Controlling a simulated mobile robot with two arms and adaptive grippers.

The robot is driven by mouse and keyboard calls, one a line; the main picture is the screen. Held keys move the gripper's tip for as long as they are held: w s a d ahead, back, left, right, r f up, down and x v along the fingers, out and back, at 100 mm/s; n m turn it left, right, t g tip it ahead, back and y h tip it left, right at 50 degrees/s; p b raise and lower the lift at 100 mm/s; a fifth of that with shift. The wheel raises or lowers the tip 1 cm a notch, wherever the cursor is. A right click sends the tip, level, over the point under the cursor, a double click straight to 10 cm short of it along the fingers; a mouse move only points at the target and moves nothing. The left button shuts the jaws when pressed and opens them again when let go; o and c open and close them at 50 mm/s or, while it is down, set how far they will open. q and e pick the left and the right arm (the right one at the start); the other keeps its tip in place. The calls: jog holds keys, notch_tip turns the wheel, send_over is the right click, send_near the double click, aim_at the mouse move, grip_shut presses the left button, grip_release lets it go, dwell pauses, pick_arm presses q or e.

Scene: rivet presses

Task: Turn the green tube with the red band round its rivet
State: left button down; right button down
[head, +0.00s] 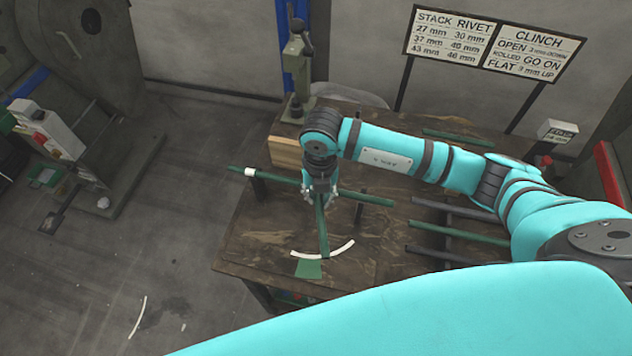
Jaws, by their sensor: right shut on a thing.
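A green tube (323,235) runs from under my right gripper toward the front of the wooden bench, its near end over a white curved mark (324,254). My right gripper (320,194) points down and is shut on this tube. The gripper hides the tube's far part and any rivet there. No red band shows on the visible part. A second green tube (368,199) lies crosswise behind the gripper, with a white band near its left end. My left gripper is not in view.
The wooden bench (250,240) has a green press (298,70) at its back. A green patch (308,269) lies before the curved mark. Several bars, including a green one (455,232), lie to the right. A lettered sign (493,45) stands behind.

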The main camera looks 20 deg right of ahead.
jog(key=shift+w+a+m, duration=0.1)
jog(key=shift+a+m, duration=0.25)
jog(key=shift+m, duration=0.65)
jog(key=c, duration=1.2)
grip_release()
